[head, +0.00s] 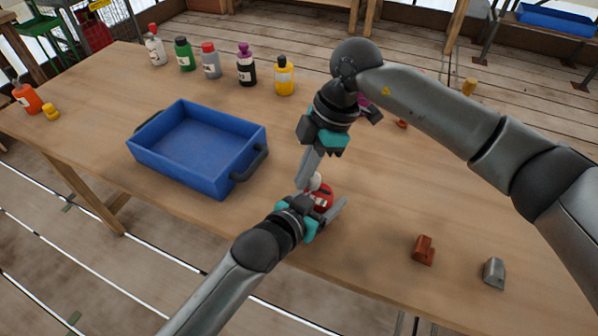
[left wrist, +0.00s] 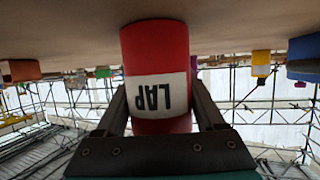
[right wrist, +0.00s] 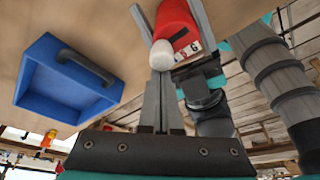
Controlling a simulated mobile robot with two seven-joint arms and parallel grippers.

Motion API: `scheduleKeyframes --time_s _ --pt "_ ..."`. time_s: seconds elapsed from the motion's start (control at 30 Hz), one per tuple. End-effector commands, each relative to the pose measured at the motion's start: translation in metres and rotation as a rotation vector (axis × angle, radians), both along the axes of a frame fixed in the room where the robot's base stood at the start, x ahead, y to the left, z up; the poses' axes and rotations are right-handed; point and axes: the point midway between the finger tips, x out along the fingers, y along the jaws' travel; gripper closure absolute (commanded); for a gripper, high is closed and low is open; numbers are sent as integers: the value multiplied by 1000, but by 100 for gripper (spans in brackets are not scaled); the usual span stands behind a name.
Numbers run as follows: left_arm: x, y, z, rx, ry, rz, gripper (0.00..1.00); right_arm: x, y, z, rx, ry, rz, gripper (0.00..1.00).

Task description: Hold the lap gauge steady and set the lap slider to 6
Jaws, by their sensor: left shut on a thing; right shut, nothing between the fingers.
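The lap gauge (head: 323,197) is a red cylinder near the table's front edge. In the left wrist view the gauge (left wrist: 155,45) shows a white band reading LAP upside down. My left gripper (left wrist: 157,105) is shut around it, one finger on each side. The right wrist view shows the red gauge (right wrist: 173,20), a dark slot, a white strip with small marks I cannot read for certain, and a rounded white knob (right wrist: 162,55). My right gripper (right wrist: 160,84) is shut and empty, its tips close to the knob; contact is unclear. I cannot tell the slider's setting.
A blue tray (head: 225,178) with dark handles stands left of the gauge. Several bottles line the back, including a yellow one (head: 284,78). A red-brown block (head: 423,250) and a grey block (head: 493,271) lie front right. Bare table lies between gauge and blocks.

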Motion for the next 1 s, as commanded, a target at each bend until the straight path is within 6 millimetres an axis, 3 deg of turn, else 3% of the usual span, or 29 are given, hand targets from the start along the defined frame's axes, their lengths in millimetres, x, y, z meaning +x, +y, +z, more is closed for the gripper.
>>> scheduleKeyframes --time_s 0.17,0.5,1.0 --pt "0 0 -1 1 2 0 93 0 -1 0 0 0 -1 100" --pt "0 0 -1 1 2 0 93 -13 -33 0 0 1 -1 100" --pt "0 1 -1 1 2 2 93 -13 -38 3 -5 -1 -4 100"
